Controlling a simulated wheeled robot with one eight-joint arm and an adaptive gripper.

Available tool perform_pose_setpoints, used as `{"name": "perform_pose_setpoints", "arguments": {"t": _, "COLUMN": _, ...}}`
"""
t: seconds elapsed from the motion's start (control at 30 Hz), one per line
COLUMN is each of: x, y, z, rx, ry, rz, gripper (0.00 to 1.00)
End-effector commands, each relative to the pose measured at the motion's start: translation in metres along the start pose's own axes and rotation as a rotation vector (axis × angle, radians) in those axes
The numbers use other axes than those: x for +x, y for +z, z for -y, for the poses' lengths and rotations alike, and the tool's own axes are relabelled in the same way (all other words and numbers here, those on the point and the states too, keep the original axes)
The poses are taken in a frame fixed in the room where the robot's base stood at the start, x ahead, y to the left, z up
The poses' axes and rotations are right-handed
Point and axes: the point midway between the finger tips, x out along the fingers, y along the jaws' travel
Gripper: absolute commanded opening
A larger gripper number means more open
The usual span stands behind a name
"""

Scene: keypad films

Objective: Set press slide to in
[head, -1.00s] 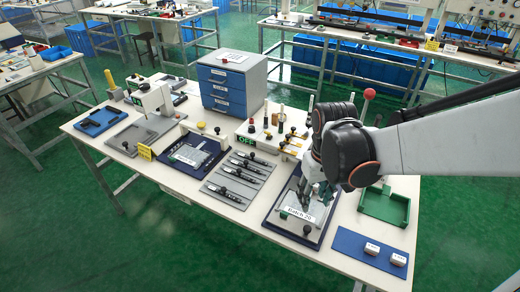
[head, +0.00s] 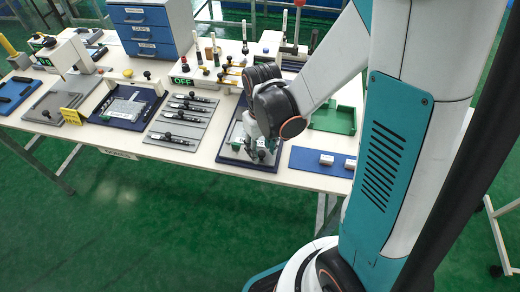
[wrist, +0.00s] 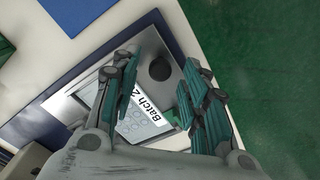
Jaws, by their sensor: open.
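The likely press is the white upright unit (head: 72,50) at the left of the bench in the head view. A grey plate (head: 60,97) with a black knob (head: 45,113) lies at its foot; I cannot tell for sure whether this is the press slide or how far in it sits. My gripper (head: 258,150) is far to the right of it, over a dark-blue-edged metal plate (head: 228,152). In the wrist view my gripper (wrist: 160,90) is open, its fingers apart over a film labelled "Batch" (wrist: 137,112). A round dark knob (wrist: 160,68) shows between the fingers.
A grey board with several slides (head: 180,122) and a dark-blue board with a clear film (head: 125,108) lie between press and gripper. A green tray (head: 332,120) and blue mat (head: 308,162) are right.

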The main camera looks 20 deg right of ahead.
Motion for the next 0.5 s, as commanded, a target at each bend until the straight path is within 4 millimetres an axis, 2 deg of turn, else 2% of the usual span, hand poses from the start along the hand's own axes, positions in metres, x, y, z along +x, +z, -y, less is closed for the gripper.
{"name": "perform_pose_setpoints", "arguments": {"t": 0.1, "x": 0.0074, "y": 0.0002, "z": 0.0000, "rx": 0.000, "ry": 0.000, "rz": 0.000, "gripper": 0.41}}
{"name": "perform_pose_setpoints", "arguments": {"t": 0.4, "x": 0.0083, "y": 0.0003, "z": 0.0000, "rx": 0.000, "ry": 0.000, "rz": 0.000, "gripper": 0.41}}
{"name": "perform_pose_setpoints", "arguments": {"t": 0.43, "x": 0.0082, "y": 0.0003, "z": 0.0000, "rx": 0.000, "ry": 0.000, "rz": 0.000, "gripper": 0.37}}
{"name": "perform_pose_setpoints", "arguments": {"t": 0.5, "x": 0.0082, "y": 0.0004, "z": 0.0000, "rx": 0.000, "ry": 0.000, "rz": 0.000, "gripper": 0.21}}
